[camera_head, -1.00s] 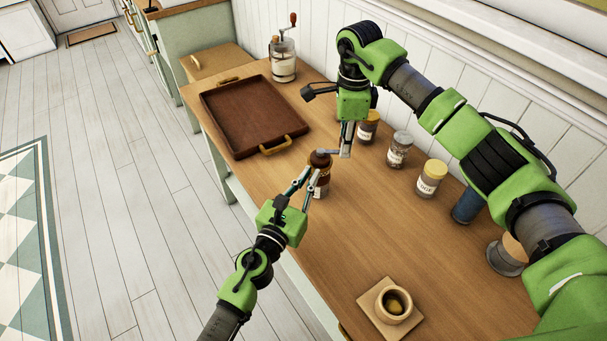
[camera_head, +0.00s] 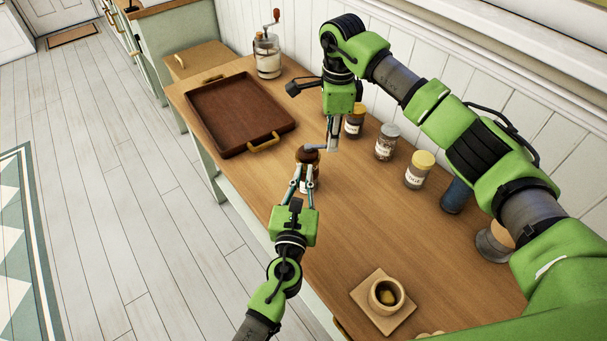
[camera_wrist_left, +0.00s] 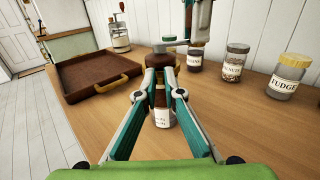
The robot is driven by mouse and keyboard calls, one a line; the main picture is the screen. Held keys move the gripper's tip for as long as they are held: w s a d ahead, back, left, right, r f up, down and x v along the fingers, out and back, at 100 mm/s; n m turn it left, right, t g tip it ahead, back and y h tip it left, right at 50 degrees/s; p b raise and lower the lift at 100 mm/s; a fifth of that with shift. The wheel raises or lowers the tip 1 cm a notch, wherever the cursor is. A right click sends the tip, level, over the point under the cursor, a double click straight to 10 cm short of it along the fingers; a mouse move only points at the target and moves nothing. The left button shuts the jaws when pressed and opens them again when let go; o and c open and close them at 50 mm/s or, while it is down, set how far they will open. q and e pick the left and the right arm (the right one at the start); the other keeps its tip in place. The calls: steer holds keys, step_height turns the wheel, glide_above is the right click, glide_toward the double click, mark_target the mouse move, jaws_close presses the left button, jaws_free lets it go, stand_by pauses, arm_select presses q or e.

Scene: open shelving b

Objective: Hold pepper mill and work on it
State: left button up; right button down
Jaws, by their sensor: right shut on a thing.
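The pepper mill (camera_head: 307,156), with a dark brown top and a pale label lower down, stands upright on the wooden counter. In the left wrist view it shows between my fingers, its label (camera_wrist_left: 160,118) near the counter. My left gripper (camera_head: 303,177) reaches it from below in the head view and is closed around its body, one finger on each side. My right gripper (camera_head: 332,146) comes down from above, shut on a grey crank-like piece (camera_head: 318,148) at the mill's top. The fingers partly hide the mill.
A brown tray (camera_head: 215,128) with brass handles lies to the left. Labelled jars (camera_head: 385,146) and a yellow-lidded jar (camera_head: 419,170) stand along the wall. A mortar on a board (camera_head: 363,300) is at the front. A glass grinder (camera_head: 268,58) stands at the back.

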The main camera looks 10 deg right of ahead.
arm_select(q)
steer(key=o, duration=0.4)
steer(key=shift+a+f, duration=0.1)
steer(key=shift+f, duration=0.05)
arm_select(e)
steer(key=shift+d, duration=0.1)
